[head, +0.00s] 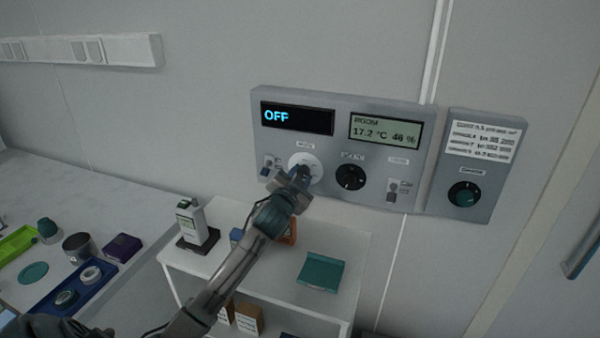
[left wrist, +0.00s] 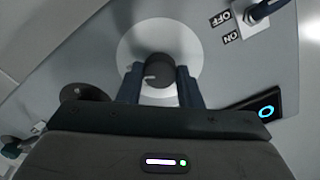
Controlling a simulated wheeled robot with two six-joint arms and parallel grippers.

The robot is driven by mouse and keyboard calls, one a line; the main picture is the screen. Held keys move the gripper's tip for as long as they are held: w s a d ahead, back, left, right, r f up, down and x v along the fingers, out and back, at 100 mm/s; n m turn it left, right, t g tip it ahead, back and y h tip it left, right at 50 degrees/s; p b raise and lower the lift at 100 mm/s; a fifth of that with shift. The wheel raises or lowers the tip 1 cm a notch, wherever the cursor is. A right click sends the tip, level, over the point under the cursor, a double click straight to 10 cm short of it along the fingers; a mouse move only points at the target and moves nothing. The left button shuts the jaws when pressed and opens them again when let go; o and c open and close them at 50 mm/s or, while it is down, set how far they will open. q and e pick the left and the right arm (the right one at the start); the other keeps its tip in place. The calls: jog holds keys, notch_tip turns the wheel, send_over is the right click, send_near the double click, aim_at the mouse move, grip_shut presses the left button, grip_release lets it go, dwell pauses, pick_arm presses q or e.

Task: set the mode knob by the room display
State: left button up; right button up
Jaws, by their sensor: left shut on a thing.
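The grey wall panel (head: 340,100) carries a dark display (head: 297,118) that reads OFF in blue. Beside it the room display (head: 385,131) reads ROOM, 17.2 °C and 46 %. Below the dark display is the mode knob with a pale round dial (head: 312,160), partly hidden by my left gripper (head: 299,175). In the left wrist view the dark mode knob (left wrist: 158,68) sits on its white disc between the two fingers of my left gripper (left wrist: 160,88), which is shut on it. A pale mark shows on the knob's face. My right gripper is not in view.
A second black knob (head: 350,177) is right of the mode knob. A toggle switch (left wrist: 258,10) marked OFF and ON is close by. A white shelf (head: 345,240) stands below.

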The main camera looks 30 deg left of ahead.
pick_arm(q)
jog(key=shift+m, duration=0.6)
jog(key=o, duration=1)
jog(key=shift+s, duration=0.1)
jog(key=shift+s+f, duration=0.1)
jog(key=shift+s, duration=0.15)
jog(key=b+v, duration=0.3)
jog(key=v, duration=0.7)
jog(key=shift+s, duration=0.1)
